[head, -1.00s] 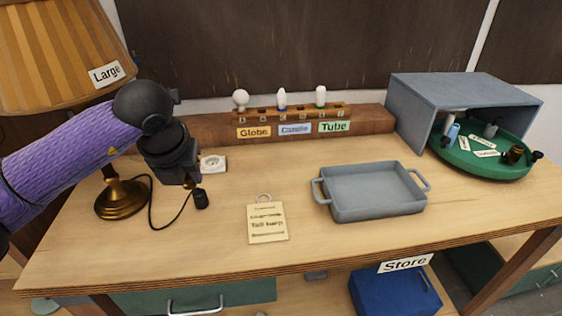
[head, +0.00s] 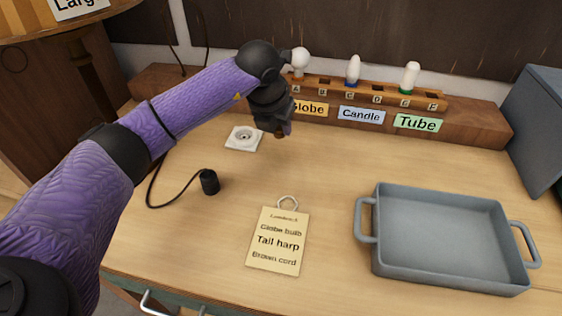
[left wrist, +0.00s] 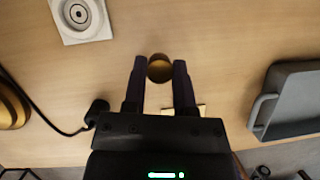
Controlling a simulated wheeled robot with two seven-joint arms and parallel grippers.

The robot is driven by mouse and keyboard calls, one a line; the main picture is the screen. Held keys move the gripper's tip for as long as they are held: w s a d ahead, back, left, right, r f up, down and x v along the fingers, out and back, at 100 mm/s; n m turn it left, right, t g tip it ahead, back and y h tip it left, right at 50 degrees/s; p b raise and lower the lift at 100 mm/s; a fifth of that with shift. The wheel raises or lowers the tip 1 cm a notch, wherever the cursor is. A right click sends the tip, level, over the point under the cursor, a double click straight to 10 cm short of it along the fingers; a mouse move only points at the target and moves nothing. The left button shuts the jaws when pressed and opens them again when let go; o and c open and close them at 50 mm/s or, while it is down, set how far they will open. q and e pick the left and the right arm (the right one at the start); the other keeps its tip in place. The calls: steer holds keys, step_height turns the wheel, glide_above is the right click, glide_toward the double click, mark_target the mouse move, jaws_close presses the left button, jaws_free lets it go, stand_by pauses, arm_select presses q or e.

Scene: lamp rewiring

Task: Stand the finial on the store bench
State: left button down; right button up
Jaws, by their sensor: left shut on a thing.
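My left gripper (head: 281,131) is above the wooden table, in front of the bulb rack, with its fingers pointing down. In the left wrist view its two fingers (left wrist: 160,75) are shut on a round brass finial (left wrist: 160,67). In the head view the finial is mostly hidden by the fingers. The finial is held clear of the tabletop. No Store label shows in the head view now. My right gripper is in neither view.
A grey tray (head: 377,285) stands at the right. A tag card (head: 278,240), a black plug on a cord (head: 209,182) and a white socket plate (head: 242,139) lie on the table. The bulb rack (head: 340,90) runs along the back. The middle of the table is clear.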

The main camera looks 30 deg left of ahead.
mark_target(281, 161)
arm_select(q)
step_height(281, 161, down, 8)
steer(key=shift+f+b, duration=0.1)
steer(key=shift+b, duration=0.75)
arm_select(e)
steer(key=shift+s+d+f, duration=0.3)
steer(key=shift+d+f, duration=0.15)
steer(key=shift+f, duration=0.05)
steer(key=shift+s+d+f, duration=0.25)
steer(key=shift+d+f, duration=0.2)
arm_select(q)
steer(key=c, duration=0.9)
jaws_free()
steer(key=o, duration=0.5)
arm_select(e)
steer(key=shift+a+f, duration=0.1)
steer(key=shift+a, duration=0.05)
arm_select(q)
steer(key=p+v, duration=0.3)
steer(key=v, duration=0.9)
steer(key=shift+p, duration=0.3)
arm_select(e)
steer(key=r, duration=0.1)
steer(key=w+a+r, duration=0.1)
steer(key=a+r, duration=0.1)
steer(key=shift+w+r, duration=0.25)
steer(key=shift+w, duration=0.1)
